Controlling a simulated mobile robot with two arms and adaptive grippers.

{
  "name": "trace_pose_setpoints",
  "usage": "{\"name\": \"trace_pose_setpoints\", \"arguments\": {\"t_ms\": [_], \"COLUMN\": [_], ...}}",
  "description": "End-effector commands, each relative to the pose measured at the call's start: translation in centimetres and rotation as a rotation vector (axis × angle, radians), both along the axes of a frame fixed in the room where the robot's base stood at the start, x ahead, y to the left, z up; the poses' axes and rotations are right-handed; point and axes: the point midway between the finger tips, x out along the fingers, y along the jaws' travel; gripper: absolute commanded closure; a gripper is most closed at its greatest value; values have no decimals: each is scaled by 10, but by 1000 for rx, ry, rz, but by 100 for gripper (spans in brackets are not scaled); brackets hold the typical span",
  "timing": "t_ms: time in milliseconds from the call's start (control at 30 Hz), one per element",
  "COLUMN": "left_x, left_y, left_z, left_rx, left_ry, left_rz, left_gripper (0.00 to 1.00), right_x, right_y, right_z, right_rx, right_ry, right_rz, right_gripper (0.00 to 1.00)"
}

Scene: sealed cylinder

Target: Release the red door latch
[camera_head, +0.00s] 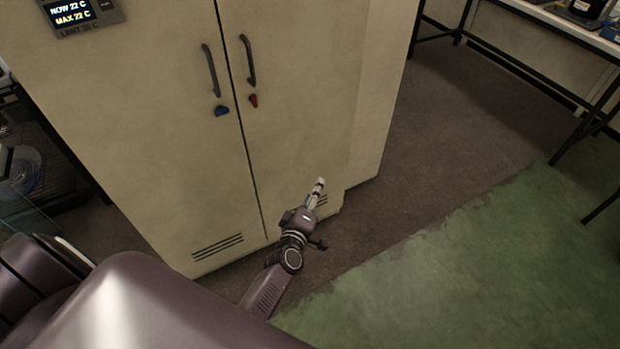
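The red door latch (253,101) is a small red piece on the right door of a tall beige cabinet (300,90), just below that door's dark handle (247,61). A blue latch (221,110) sits below the left door's handle (211,70). Both doors look closed. My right gripper (319,184) is in front of the cabinet's lower right part, below and to the right of the red latch in the picture and well apart from it. Its fingers show narrow and nearly edge-on, so I cannot tell their opening. It holds nothing that I can see. My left gripper is not in view.
A display (72,12) at the cabinet's upper left reads NOW 22 C, MAX 22 C. A bench (550,18) with dark legs stands at the upper right. Glassware (22,170) shows at the left edge. The brown and green floor (480,270) at the right is clear.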

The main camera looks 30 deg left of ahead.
Motion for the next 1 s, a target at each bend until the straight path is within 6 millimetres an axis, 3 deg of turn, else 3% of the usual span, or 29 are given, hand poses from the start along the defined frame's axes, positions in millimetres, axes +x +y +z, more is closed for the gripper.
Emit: {"name": "trace_pose_setpoints", "arguments": {"t_ms": [300,867,1000], "left_x": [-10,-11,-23], "left_y": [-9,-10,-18], "left_z": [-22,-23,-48], "left_rx": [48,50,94], "left_ry": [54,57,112], "left_rz": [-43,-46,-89], "left_gripper": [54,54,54], "right_x": [0,0,0], "right_y": [0,0,0], "right_z": [1,1,1], "right_rx": [0,0,0], "right_ry": [0,0,0], "right_rz": [0,0,0], "right_gripper": [100,100,100]}}
